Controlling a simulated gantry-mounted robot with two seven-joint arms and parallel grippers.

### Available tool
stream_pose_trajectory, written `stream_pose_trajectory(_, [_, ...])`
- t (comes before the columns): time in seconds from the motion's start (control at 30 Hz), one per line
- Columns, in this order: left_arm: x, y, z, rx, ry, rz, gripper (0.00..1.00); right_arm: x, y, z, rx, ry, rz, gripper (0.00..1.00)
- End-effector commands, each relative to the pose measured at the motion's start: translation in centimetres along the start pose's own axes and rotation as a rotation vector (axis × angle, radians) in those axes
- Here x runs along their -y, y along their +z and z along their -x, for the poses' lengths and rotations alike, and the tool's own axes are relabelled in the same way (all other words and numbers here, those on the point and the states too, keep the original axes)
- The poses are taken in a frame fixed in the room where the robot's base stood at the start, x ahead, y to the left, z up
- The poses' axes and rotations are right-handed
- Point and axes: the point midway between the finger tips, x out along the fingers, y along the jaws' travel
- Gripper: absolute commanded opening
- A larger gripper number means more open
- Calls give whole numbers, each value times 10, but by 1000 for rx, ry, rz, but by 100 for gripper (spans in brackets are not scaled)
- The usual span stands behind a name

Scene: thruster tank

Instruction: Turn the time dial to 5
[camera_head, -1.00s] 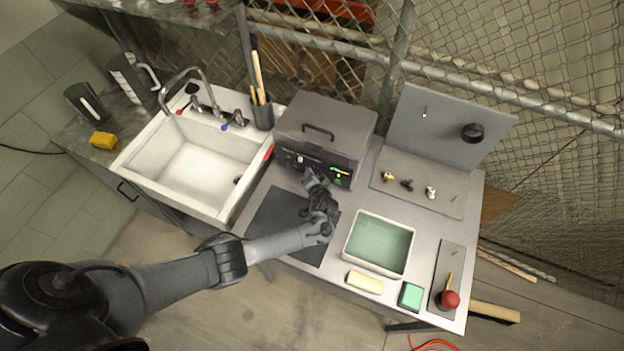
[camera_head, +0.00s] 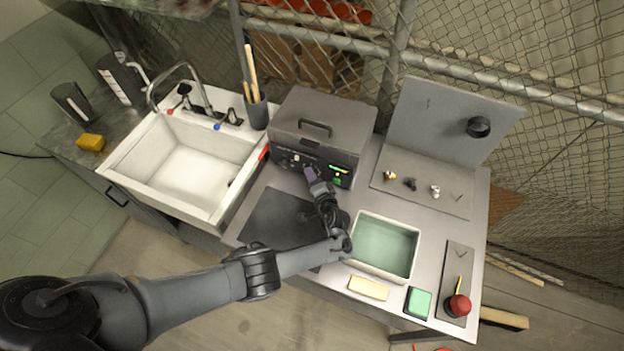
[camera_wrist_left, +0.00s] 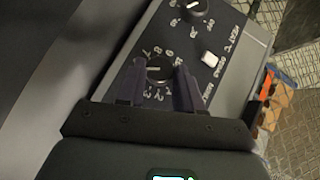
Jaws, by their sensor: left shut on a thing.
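The grey box-shaped machine (camera_head: 322,125) stands at the back of the bench, with its dark control panel (camera_head: 296,161) facing me. In the left wrist view, a round black dial (camera_wrist_left: 159,69) with a pale pointer mark sits in a ring of white numerals. The pointer lies roughly level; the numeral it marks is hard to read. My left gripper (camera_head: 311,173) is at the panel. Its two fingers are on either side of this dial and shut on it, as the left wrist view (camera_wrist_left: 158,84) shows. My right gripper is not in view.
A second numbered knob (camera_wrist_left: 195,8) and a pale button (camera_wrist_left: 209,58) are close by on the panel. A green-lit display (camera_head: 339,170) is right of the gripper. A tray of greenish liquid (camera_head: 353,258) stands in front, and a sink (camera_head: 150,190) is at left.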

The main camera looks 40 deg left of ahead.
Motion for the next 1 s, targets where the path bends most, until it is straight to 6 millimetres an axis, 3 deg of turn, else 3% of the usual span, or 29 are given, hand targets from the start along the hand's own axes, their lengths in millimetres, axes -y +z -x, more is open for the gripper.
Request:
stream_pose_trajectory(0.23, [-1, 1, 0, 0, 3, -3, 5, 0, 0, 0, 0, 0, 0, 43])
stream_pose_trajectory(0.27, [-1, 1, 0, 0, 3, -3, 38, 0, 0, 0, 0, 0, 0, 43])
stream_pose_trajectory(0.4, [-1, 1, 0, 1, 2, -2, 60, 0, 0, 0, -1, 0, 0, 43])
stream_pose_trajectory(0.77, [0, 0, 3, 0, 3, 0, 61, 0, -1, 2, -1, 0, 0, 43])
stream_pose_trajectory(1.0, [1, 0, 31, 0, 6, 1, 61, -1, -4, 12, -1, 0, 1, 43])
